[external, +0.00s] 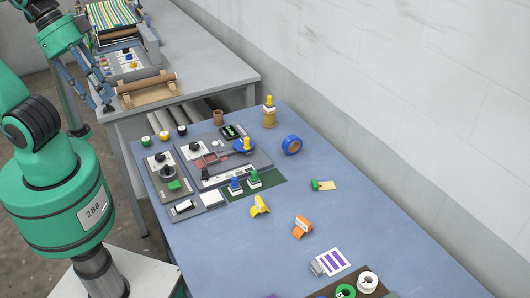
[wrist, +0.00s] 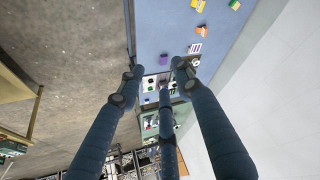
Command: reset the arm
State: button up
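My green arm stands at the left in the external view, with my gripper (external: 103,98) raised at the upper left, beside the press table. Its blue-grey fingers point down and hold nothing. The wrist view also shows my gripper (wrist: 157,76), with three long fingers spread apart and empty space between their tips. The fingers appear to be clear of the tables, and they hide part of the blue table in the wrist view.
The blue table (external: 235,255) holds control panels (external: 172,172), a blue tape roll (external: 291,145), yellow (external: 260,206) and orange (external: 302,226) pieces and spools (external: 367,281). The grey press table (external: 210,70) carries striped cloth (external: 112,15) and a wooden roller tray (external: 147,92). A white wall (external: 400,100) bounds the right.

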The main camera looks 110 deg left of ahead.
notch_tip(320, 180, down, 8)
jog(key=b, duration=0.6)
jog(key=shift+b, duration=0.3)
jog(key=shift+r, duration=0.15)
dwell(0.6)
